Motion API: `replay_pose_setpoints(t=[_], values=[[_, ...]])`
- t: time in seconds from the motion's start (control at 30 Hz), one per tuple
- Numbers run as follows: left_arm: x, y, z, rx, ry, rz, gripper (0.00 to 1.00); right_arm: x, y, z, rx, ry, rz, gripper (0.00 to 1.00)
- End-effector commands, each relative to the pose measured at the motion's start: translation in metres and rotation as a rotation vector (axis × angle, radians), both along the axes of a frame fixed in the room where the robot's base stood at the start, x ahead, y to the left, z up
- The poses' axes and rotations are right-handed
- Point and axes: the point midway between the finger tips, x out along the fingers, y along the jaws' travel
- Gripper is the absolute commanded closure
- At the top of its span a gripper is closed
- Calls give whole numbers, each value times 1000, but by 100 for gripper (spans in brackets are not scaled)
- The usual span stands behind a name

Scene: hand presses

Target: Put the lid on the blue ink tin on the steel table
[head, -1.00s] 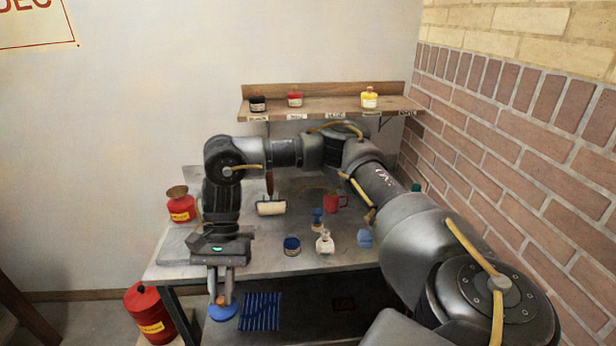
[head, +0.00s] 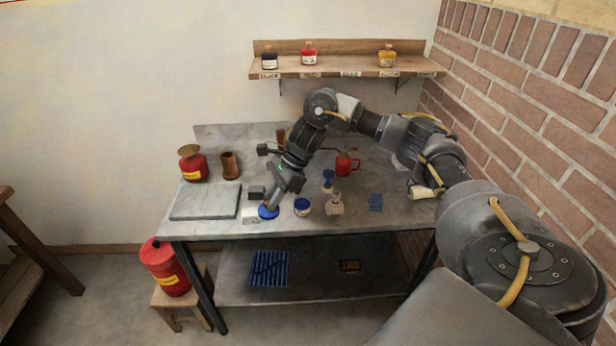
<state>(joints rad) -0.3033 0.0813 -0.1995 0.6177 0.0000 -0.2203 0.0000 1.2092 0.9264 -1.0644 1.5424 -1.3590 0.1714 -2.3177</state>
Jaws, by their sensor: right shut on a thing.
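The blue ink tin (head: 302,208) stands upright on the steel table (head: 350,224) near its front edge, with its dark blue inside showing. My right gripper (head: 268,204) is shut on the blue lid (head: 268,212), a flat disc that hangs tilted below the fingers. The lid is just left of the tin and apart from it. I cannot tell whether the lid touches the table. My left gripper is not in view.
A grey slab (head: 205,202) lies left of the lid. A small pale bottle (head: 334,205) stands right of the tin, with a blue-topped item (head: 327,181) behind. A red mug (head: 346,163) and red can (head: 193,165) stand farther back.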

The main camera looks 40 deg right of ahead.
Motion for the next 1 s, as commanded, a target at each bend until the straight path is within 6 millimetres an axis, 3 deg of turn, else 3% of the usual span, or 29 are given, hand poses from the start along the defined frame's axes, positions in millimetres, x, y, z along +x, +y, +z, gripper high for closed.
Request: replay_pose_setpoints(t=[0.03, 0.2, 0.4, 0.57, 1.0], values=[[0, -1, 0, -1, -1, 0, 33, 6, -23, -6, 0, 5, -111, 100], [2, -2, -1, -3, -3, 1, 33, 21, -86, -15, -2, 3, -404, 100], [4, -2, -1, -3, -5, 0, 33, 25, -129, -19, 1, 0, -592, 100], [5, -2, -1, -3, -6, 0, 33, 26, -141, -19, 0, -2, -640, 100], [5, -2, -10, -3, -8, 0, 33, 26, -141, -32, 0, -1, -640, 100]])
